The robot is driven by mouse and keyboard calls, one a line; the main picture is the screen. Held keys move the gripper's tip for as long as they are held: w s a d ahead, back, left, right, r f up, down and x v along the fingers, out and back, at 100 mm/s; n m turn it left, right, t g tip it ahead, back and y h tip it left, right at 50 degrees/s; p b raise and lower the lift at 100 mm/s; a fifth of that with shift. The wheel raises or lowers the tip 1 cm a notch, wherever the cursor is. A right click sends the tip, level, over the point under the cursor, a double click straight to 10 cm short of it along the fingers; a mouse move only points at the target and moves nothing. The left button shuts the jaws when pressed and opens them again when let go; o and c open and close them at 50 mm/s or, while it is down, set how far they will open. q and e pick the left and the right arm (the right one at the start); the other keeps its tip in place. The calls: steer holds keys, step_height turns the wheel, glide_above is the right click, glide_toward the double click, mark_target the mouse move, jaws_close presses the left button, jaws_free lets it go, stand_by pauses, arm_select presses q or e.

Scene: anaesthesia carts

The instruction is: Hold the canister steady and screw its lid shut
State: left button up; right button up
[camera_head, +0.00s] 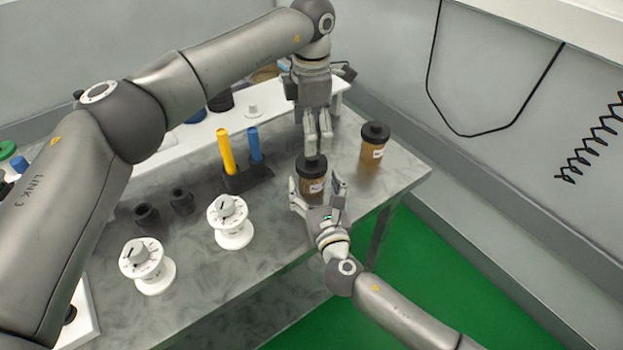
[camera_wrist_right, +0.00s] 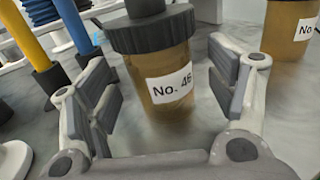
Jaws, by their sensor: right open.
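The canister (camera_head: 313,187) is amber-brown with a white label and stands upright on the metal table. In the right wrist view the canister (camera_wrist_right: 158,100) reads "No. 46". Its black ribbed lid (camera_wrist_right: 152,36) sits on top, with a knob above. My right gripper (camera_head: 316,190) is open, its fingers on either side of the canister, with gaps visible in the wrist view. My left gripper (camera_head: 318,152) points down from above, its fingertips at the top of the lid. The fingers are close together, and I cannot tell whether they grip the knob.
A second amber canister (camera_head: 373,150) with a black lid stands to the right, near the table edge. A dark holder (camera_head: 246,179) with a yellow and a blue stick is to the left. Two white dial units (camera_head: 231,230) (camera_head: 147,268) and two small black parts (camera_head: 182,201) stand further left.

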mark_target(314, 183)
steer(key=shift+x, duration=2.1)
steer(key=shift+c, duration=0.4)
jaws_close()
arm_select(q)
steer(key=n, duration=0.4)
steer(key=shift+n, duration=0.4)
steer(key=n, duration=1.1)
steer(key=shift+n, duration=0.4)
steer(key=n, duration=0.6)
